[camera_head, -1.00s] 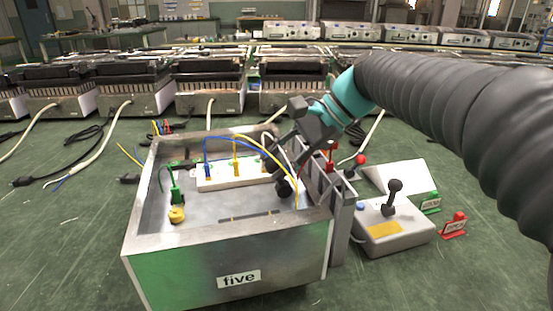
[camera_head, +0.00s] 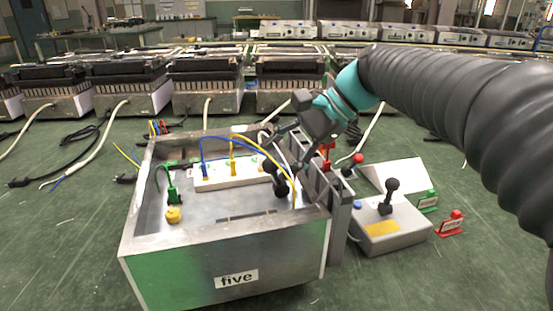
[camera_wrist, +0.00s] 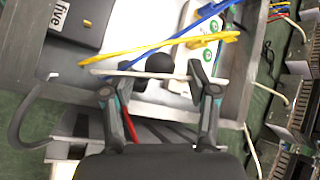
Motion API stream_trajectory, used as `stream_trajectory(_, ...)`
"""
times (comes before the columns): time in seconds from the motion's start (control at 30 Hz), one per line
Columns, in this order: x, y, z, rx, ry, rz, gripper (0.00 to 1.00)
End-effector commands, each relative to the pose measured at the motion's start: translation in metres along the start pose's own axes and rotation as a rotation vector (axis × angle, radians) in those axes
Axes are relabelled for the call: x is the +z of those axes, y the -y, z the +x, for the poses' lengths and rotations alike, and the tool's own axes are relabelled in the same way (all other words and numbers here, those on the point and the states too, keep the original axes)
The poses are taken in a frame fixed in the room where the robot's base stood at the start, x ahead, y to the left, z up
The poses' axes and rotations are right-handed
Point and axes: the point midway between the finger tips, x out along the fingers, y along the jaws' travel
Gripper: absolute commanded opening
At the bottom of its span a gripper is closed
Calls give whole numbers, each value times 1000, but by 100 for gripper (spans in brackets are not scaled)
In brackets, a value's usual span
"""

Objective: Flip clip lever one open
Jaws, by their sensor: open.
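A lever with a black ball knob (camera_head: 280,190) stands inside the metal box at its right side. I cannot tell for certain that it is clip lever one. In the wrist view the black ball (camera_wrist: 160,62) lies just beyond the fingertips, between their lines. My gripper (camera_head: 285,148) is above the right part of the box, tilted down and left. In the wrist view my gripper (camera_wrist: 155,86) is open, with nothing held. A pale wire (camera_wrist: 130,72) crosses in front of the fingertips. The lever's base is partly hidden.
The metal box (camera_head: 190,258) is labelled five. Inside are a white terminal block (camera_head: 215,182) with blue and yellow wires, a green clip (camera_head: 172,190) and a yellow knob (camera_head: 173,215). Grey upright plates (camera_head: 338,205) and a joystick box (camera_head: 385,235) stand to the right.

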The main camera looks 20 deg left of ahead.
Motion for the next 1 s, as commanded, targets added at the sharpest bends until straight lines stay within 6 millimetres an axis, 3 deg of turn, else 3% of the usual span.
stream_trajectory(0.3, -1, 0, -63, -3, -4, 0, 58)
stream_trajectory(0.5, -1, 0, -92, -2, -2, 0, 58)
stream_trajectory(0.7, -1, 0, -105, -1, -1, 0, 58)
stream_trajectory(1.0, 0, 0, -106, 0, -1, 0, 58)
